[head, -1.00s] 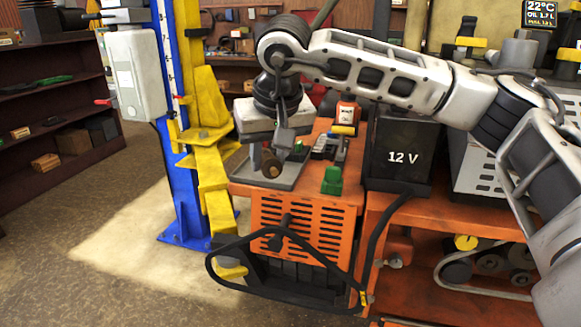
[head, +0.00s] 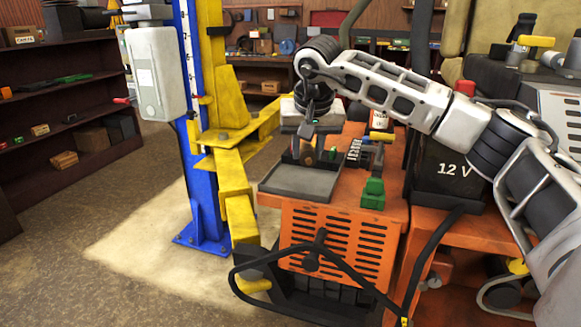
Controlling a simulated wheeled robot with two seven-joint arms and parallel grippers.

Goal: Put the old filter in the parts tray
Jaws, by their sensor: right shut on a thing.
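My right gripper (head: 308,150) hangs down at the back edge of a flat grey tray (head: 300,186), which I take to be the parts tray. It is shut on a small brown and dark thing (head: 307,155), probably the old filter. My fingers partly hide this thing, and it shows small. It appears just above or behind the tray's back rim; I cannot tell its exact height. The visible tray floor is bare. My left gripper is not in view.
The tray lies on an orange cart (head: 340,235). To its right are a green block (head: 373,194), a yellow-handled tool (head: 381,138) and a black 12 V battery box (head: 448,172). A blue and yellow lift post (head: 200,140) stands at left. A black cable loop hangs in front.

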